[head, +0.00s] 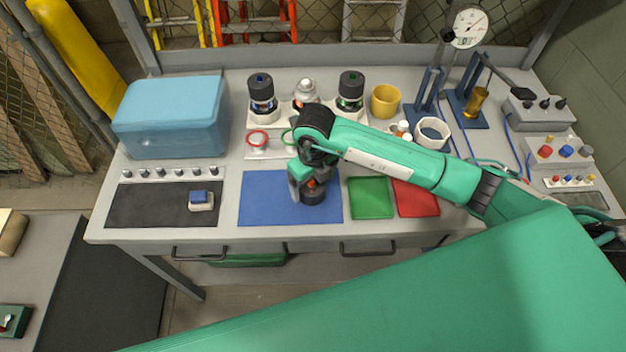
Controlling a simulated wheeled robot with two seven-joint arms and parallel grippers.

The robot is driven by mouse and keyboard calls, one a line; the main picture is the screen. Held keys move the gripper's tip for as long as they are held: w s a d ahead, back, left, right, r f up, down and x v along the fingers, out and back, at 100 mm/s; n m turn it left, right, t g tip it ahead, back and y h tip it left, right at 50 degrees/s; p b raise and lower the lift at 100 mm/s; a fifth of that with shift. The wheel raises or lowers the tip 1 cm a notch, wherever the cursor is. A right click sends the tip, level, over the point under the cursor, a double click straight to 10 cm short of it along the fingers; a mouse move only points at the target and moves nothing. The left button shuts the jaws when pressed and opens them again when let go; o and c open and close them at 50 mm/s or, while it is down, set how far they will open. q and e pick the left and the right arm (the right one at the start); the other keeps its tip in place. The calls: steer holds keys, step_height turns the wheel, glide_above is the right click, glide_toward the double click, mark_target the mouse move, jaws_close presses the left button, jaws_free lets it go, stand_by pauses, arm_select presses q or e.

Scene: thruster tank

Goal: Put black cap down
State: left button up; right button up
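A black cap (313,196) with an orange band is at the blue mat (262,205), right of the mat's middle. It looks upright, and its upper part is partly hidden by the gripper. My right gripper (311,180) points down over the cap, with a pale finger along the cap's left side. The far finger is hidden or too dark to make out, so I cannot tell whether the fingers press on the cap. Whether the cap's underside touches the mat is also unclear. My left gripper is not in view.
Behind stand two black-topped units, one blue-ringed (262,90) and one green-ringed (351,88), with a silver-domed unit (305,88) between them. A green mat (370,199) and a red mat (416,200) lie to the right. A blue box (172,118) stands at left.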

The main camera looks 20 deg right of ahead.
mark_target(313, 183)
steer(key=shift+r, duration=0.1)
steer(key=shift+r+p, duration=0.3)
steer(key=shift+p, duration=0.15)
steer(key=shift+r+p, duration=0.4)
step_height(313, 183, up, 12)
steer(key=b, duration=0.3)
steer(key=shift+f+b, duration=0.2)
steer(key=shift+b, duration=0.2)
